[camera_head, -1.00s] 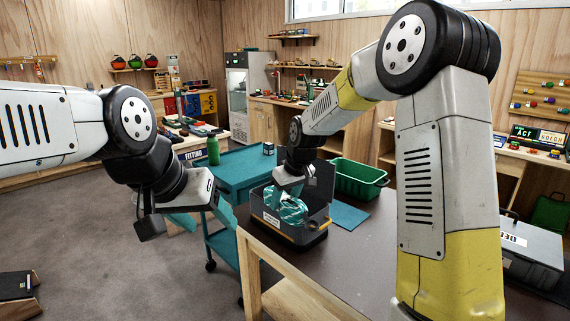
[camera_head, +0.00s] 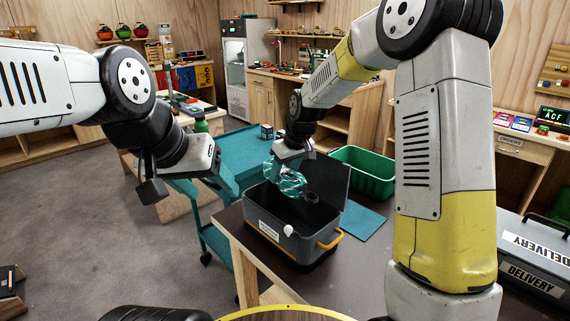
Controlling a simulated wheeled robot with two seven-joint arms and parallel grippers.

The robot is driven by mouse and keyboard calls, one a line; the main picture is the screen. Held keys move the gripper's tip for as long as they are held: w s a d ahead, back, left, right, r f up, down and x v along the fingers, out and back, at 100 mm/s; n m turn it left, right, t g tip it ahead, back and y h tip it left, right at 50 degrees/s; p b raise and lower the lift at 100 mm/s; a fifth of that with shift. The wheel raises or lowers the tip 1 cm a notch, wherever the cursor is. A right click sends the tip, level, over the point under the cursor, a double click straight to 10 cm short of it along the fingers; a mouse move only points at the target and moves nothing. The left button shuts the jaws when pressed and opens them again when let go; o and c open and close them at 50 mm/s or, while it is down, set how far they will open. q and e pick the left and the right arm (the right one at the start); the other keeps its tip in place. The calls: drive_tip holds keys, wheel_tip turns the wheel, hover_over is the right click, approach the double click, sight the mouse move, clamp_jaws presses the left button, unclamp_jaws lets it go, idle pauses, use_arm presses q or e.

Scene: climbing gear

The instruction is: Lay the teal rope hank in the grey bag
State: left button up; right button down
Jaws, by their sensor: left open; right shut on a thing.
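The teal rope hank (camera_head: 291,183), striped with white, hangs from my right gripper (camera_head: 292,163), which is shut on it. The hank is over the back left part of the open grey bag (camera_head: 275,236), near its rim; I cannot tell exactly how far its lower end is above the opening. The bag stands on the dark table with its lid raised at the back right, a white label on its front and a yellow handle. Its dark inside shows partly. My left gripper (camera_head: 228,189) is open and empty, left of the bag above the teal cart.
A green crate (camera_head: 364,174) stands behind the bag, with a teal mat (camera_head: 361,221) to the bag's right. A grey delivery box (camera_head: 535,258) sits at the right.

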drive_tip(key=shift+f, duration=8.65)
drive_tip(key=c, duration=0.5)
unclamp_jaws()
drive_tip(key=shift+v, duration=3.85)
